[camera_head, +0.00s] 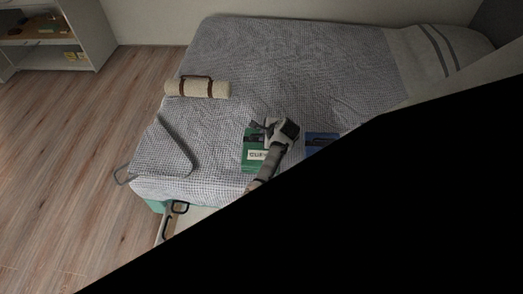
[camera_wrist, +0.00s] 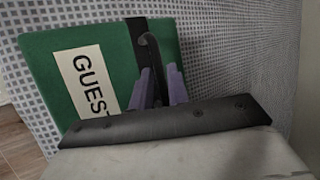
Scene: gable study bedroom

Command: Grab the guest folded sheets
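The guest folded sheets (camera_head: 250,163) are a flat green bundle lying on the bed, with a white label of which "GUE" shows. In the wrist view the green bundle (camera_wrist: 48,58) shows the label "GUEST" and a black strap with a raised, curved black handle. My gripper (camera_head: 264,125) is at the top right part of the bundle. In the wrist view the two purple finger pads of my gripper (camera_wrist: 162,84) stand close together over the strap, with the handle rising by them. Whether they grip it is unclear.
A blue bundle (camera_head: 317,137) lies to the right on the bed (camera_head: 290,60), partly hidden. A cream roll with brown straps (camera_head: 206,88) lies near the bed's left edge. An open drawer (camera_head: 192,217) shows below the bed. Wood floor (camera_head: 90,160) is clear on the left.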

